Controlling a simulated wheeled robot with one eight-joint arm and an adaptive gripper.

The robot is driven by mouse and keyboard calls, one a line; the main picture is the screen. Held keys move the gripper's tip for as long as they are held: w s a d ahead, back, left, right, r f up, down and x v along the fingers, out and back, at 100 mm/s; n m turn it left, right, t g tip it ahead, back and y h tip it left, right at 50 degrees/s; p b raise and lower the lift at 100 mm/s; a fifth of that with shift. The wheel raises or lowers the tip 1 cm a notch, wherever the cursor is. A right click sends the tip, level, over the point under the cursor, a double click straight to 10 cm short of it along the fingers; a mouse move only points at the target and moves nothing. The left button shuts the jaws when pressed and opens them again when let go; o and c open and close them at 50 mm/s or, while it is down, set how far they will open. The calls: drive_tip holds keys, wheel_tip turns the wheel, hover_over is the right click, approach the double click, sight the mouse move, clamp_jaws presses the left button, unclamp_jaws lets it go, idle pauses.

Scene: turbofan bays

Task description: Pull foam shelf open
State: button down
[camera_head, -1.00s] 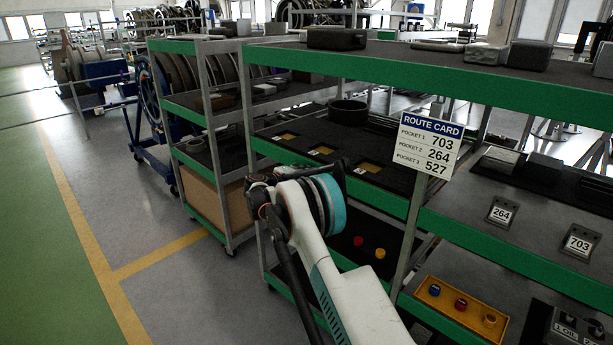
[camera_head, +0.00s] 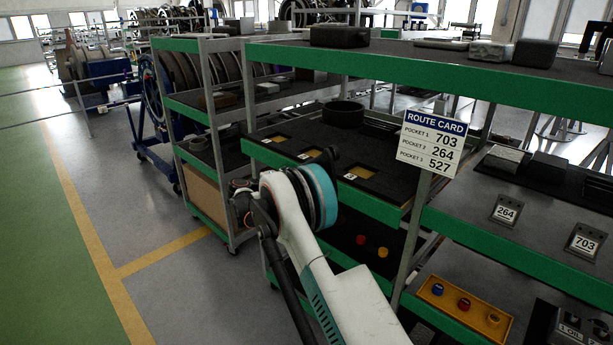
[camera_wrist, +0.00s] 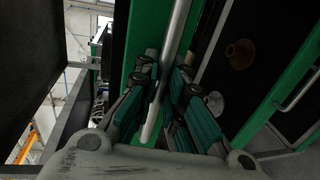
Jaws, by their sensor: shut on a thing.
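The foam shelf (camera_head: 385,181) is a dark foam tray with a green front edge. Several square yellowish pockets show in its foam in the head view. It stands out from the rack towards the aisle, with its right end showing beside the post. My gripper (camera_wrist: 165,75) is shut on a pale metal bar handle (camera_wrist: 178,30), which runs between its dark green finger pads in the wrist view. In the head view my white and teal wrist stands in front of the shelf's edge and hides the handle and most of my fingers.
A route card (camera_head: 432,143) is on the post to the right. Below are a lower shelf with red and yellow caps (camera_head: 382,252) and an orange tray (camera_head: 436,302). The aisle floor (camera_head: 160,265) at left is clear.

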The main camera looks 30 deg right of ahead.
drive_tip(key=f+b+v, duration=0.1)
drive_tip(key=f+v, duration=0.1)
drive_tip(key=v, duration=1)
drive_tip(key=a+f+b+v, duration=0.1)
drive_tip(key=f+v, duration=0.1)
drive_tip(key=v, duration=1.1)
drive_tip(key=shift+f, duration=0.5)
drive_tip(key=shift+s+d, duration=0.1)
drive_tip(key=shift+s, duration=0.05)
drive_tip(key=c, duration=1.9)
unclamp_jaws()
drive_tip(key=shift+c, duration=0.2)
drive_tip(key=v, duration=1.2)
